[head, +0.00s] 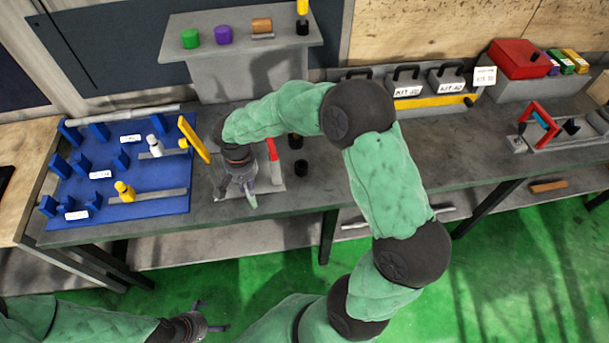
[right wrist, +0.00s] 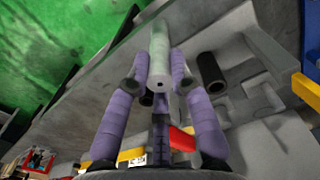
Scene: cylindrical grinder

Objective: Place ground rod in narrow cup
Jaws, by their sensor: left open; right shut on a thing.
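In the right wrist view a pale grey, smooth rod (right wrist: 160,55) with a small dark centre hole in its near end sits between the purple fingers of my right gripper (right wrist: 160,82). The gripper is shut on it. In the head view my right gripper (head: 248,190) is over the bench, left of a red-topped block. A black cup (head: 301,167) stands on the bench to its right, and another dark cup (head: 295,141) is behind it. A black, hollow cup (right wrist: 210,72) shows beside the rod in the wrist view. I cannot tell which is narrow. My left gripper (head: 207,318) is open and empty, low in front of the bench.
A blue fixture board (head: 115,205) with yellow and white pieces lies at left. A yellow bar (head: 195,138) stands near my right gripper. The red-topped block (head: 274,165) is close by. A raised grey shelf (head: 240,75) is behind. The bench right of my arm is partly free.

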